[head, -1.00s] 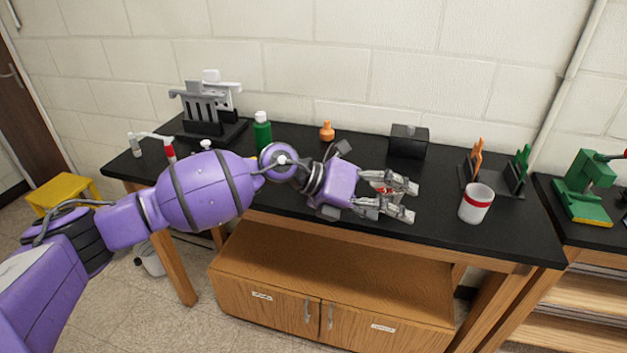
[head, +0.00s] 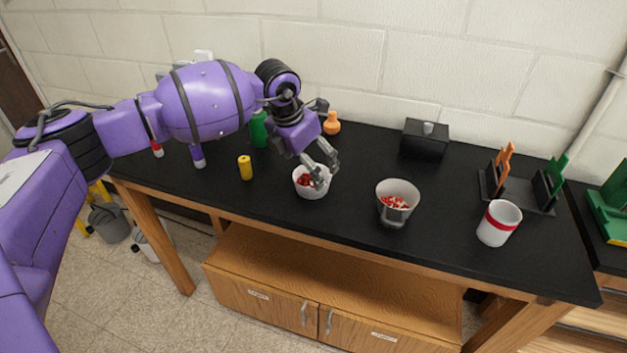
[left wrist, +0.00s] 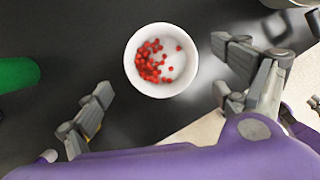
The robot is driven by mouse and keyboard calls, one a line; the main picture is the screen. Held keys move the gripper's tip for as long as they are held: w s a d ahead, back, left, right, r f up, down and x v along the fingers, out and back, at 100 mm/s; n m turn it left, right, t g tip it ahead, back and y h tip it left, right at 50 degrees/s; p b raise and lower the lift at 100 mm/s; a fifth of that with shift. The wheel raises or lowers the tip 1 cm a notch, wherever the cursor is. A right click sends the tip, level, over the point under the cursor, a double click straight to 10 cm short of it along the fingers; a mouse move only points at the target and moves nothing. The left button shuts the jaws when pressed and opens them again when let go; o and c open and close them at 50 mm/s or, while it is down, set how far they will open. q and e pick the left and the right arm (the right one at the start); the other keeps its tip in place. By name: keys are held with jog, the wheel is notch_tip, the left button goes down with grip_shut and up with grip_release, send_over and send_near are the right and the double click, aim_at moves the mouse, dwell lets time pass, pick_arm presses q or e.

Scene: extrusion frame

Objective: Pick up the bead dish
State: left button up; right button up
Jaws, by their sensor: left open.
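The bead dish (head: 311,191), a round white bowl with red beads in it, stands upright on the black bench top near the front edge. It shows whole in the left wrist view (left wrist: 134,76), with the beads gathered toward its left side. My left gripper (head: 323,172) is over the dish, fingers pointing down, and hides part of its rim in the head view. In the left wrist view the gripper (left wrist: 162,68) is open, with its fingers spread to either side of the dish. I cannot tell whether they touch it. My right gripper is not in view.
A grey cup (head: 392,213) with red beads stands to the right. A yellow bottle (head: 245,168) stands left of the dish; a green bottle (head: 259,130) and orange flask (head: 331,124) stand behind. A black box (head: 425,140) and a red-banded white cup (head: 498,224) are farther right.

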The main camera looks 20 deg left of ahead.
aim_at(307, 193)
pick_arm(q)
jog(key=shift+w+d+f, duration=0.1)
jog(key=shift+d+f, duration=0.05)
jog(key=shift+f, duration=0.35)
jog(key=x, duration=0.4)
jog(key=shift+w+f, duration=0.25)
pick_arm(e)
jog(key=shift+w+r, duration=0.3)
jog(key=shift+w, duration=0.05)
pick_arm(q)
jog(key=shift+c, duration=0.2)
jog(key=shift+r, duration=0.1)
jog(key=c, duration=1.2)
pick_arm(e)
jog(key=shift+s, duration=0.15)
